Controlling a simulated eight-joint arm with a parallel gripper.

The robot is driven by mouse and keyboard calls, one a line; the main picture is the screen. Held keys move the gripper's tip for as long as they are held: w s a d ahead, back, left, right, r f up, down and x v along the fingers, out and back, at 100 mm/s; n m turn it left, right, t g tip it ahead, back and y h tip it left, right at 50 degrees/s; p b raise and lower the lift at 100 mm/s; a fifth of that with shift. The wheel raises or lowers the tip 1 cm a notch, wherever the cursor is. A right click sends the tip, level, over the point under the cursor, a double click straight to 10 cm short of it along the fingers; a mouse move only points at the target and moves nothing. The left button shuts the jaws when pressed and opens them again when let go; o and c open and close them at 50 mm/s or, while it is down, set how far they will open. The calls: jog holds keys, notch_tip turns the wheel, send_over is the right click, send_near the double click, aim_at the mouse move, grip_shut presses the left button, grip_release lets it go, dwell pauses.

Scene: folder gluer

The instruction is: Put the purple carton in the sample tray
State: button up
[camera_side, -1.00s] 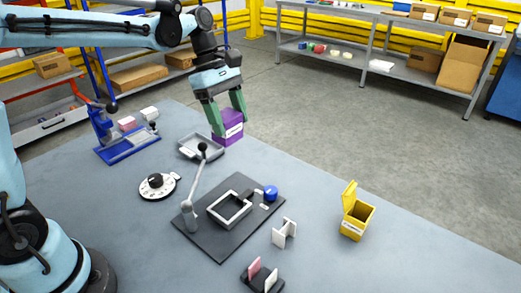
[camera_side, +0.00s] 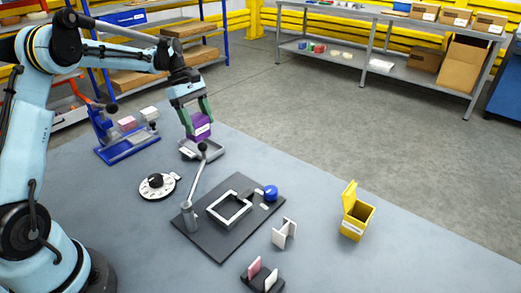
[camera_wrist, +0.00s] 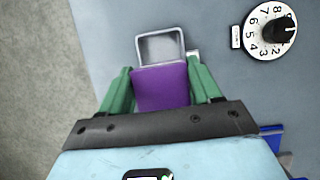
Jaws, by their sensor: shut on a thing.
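In the wrist view the carton (camera_wrist: 162,88) is between both fingers of my gripper (camera_wrist: 164,92). The tray (camera_wrist: 160,45) shows just beyond the carton, with its far part empty. I cannot tell whether the carton touches the tray.
A white numbered dial (camera_side: 157,187) and a black plate with a lever (camera_side: 232,222) stand in front of the tray. A blue fixture (camera_side: 127,145) is to the left. A yellow bin (camera_side: 356,215) is at the right. The table's right part is mostly clear.

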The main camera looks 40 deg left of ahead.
aim_at(200, 132)
jog(key=shift+f, duration=2.1)
jog(key=shift+f, duration=0.1)
jog(key=o, duration=1)
